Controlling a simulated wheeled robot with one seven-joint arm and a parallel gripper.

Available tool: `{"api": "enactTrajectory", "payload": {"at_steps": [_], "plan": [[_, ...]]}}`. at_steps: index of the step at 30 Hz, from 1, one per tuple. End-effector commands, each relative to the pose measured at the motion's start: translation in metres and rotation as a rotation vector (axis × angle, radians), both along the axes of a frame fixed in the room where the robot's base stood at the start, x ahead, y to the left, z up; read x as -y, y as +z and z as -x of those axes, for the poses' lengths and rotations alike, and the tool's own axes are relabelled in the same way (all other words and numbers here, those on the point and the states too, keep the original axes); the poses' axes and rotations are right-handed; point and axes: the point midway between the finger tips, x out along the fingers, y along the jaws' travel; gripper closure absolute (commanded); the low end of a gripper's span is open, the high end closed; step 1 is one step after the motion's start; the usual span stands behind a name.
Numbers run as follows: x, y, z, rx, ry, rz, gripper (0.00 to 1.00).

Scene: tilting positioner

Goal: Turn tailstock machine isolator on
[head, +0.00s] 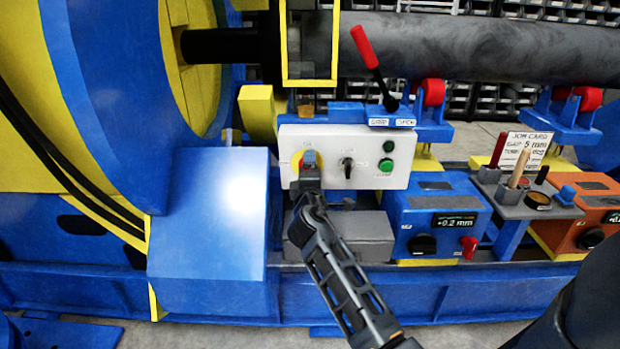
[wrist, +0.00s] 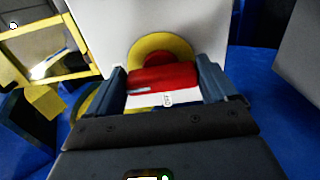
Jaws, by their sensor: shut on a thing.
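The tailstock machine isolator is a red rotary handle (wrist: 165,77) on a round yellow plate (wrist: 135,52), on the front of a white control box (head: 378,176). In the head view the yellow plate (head: 297,161) shows at the box's left end, and my gripper hides the handle. In the wrist view the handle lies roughly crosswise between the blue-grey fingers of my gripper (wrist: 165,86), which is shut on it. My gripper also shows in the head view (head: 309,160).
A small black switch (head: 347,163) and two green buttons (head: 387,155) share the box front. A red-handled lever (head: 365,48) stands above. A grey block (head: 365,233) and a blue +0.2 mm unit (head: 420,210) sit below. A blue housing (head: 210,225) stands left.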

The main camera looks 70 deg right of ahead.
Motion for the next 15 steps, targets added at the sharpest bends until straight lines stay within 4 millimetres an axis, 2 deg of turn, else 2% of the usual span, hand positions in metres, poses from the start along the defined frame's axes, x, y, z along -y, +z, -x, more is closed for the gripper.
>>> {"api": "enactTrajectory", "payload": {"at_steps": [15], "plan": [[0.0026,0.0014,0.0014,0.037,-0.006,-0.013,0.45]]}}
